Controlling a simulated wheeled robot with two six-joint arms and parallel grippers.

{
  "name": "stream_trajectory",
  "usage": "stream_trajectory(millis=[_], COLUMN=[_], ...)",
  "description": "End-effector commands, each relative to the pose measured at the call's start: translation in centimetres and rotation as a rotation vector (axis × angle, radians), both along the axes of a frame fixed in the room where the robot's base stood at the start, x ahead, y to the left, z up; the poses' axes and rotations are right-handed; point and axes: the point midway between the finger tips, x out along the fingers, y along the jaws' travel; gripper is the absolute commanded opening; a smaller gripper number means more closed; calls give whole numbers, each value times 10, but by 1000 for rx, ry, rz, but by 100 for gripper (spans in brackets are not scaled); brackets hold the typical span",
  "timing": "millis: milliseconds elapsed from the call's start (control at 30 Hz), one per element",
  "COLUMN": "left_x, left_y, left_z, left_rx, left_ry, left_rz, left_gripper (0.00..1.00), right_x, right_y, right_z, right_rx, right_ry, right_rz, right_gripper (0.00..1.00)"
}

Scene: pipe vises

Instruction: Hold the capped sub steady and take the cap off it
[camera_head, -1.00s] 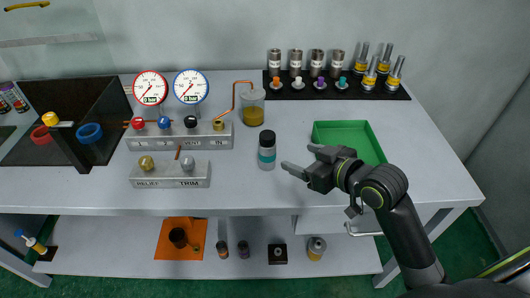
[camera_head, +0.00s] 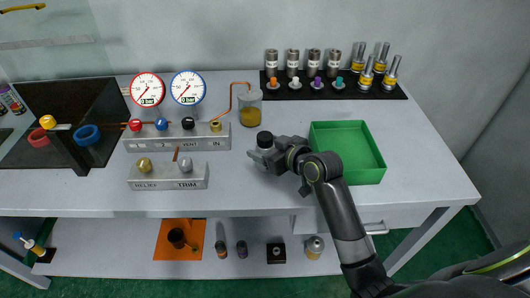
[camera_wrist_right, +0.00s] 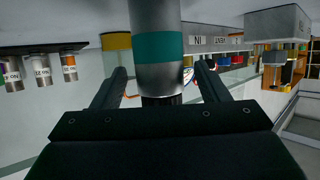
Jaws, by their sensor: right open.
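The capped sub stands upright on the bench in the head view, its black cap (camera_head: 265,138) on top. The right wrist view shows the sub's grey body with a teal band (camera_wrist_right: 158,47), and the dark cap end is low in that picture, partly behind the gripper. My right gripper (camera_head: 263,156) is at the sub and hides most of its body in the head view. In the wrist view the open fingers are on either side of the sub, with gaps showing. My left gripper is not in view.
A jar of yellow liquid (camera_head: 250,108) and the valve manifold (camera_head: 170,138) are close by on the left. A black rack (camera_head: 330,92) with several metal subs is at the back.

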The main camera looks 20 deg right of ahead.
Motion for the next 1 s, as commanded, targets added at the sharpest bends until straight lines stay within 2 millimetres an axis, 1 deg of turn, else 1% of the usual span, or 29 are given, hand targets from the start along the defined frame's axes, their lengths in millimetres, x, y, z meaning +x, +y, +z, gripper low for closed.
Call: stream_trajectory(millis=[100,200,333,533,1000], left_x=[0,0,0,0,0], left_y=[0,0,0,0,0], left_z=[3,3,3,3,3], left_rx=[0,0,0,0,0], left_ry=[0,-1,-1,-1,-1], left_rz=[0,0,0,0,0], left_gripper=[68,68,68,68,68], right_x=[13,20,23,23,23], right_y=[6,9,10,10,10], right_z=[-6,-8,-11,-11,-11], right_rx=[1,0,0,0,0], right_ry=[1,-1,0,-1,0], right_rz=[1,0,0,0,0], right_gripper=[68,68,68,68,6])
